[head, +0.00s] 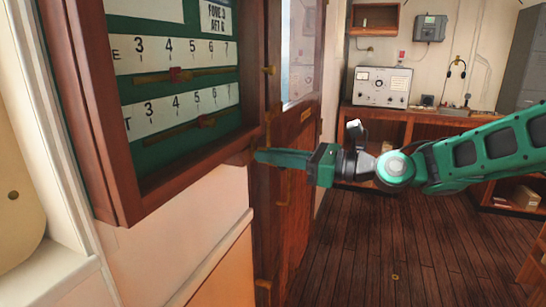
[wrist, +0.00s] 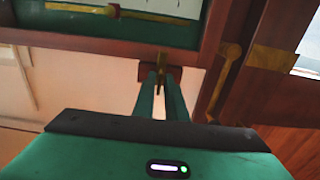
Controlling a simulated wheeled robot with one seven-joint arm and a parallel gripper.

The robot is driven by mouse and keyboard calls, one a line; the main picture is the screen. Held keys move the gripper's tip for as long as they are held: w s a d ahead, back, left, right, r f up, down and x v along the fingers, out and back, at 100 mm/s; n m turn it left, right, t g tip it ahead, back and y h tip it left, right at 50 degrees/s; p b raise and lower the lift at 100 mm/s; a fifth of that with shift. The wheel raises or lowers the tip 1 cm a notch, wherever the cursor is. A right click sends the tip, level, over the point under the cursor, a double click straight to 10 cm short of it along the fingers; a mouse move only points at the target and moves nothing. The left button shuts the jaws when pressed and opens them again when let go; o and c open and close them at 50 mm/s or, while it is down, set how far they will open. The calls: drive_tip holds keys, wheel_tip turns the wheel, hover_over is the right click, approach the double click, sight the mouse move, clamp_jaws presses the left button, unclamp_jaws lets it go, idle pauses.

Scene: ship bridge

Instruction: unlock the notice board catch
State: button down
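The notice board (head: 120,192) is a dark wood-framed case with a green face, on the wall at the left of the head view. Its lower frame also crosses the top of the wrist view (wrist: 100,46). In the head view my gripper (head: 258,156) is at the board's lower right corner.
A wooden door (head: 300,150) with brass fittings stands just right of the board. A brass handle (wrist: 226,75) is close to the right of my fingers. A desk (head: 420,113) with a radio set (head: 382,87) is at the back. The plank floor (head: 380,250) is mostly clear.

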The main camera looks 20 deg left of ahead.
drive_tip(key=shift+w+n, duration=0.1)
drive_tip(key=shift+n, duration=0.2)
drive_tip(key=shift+f+n, duration=0.1)
drive_tip(key=shift+n, duration=8.5)
drive_tip(key=c, duration=2)
unclamp_jaws()
drive_tip(key=shift+a+f, duration=0.1)
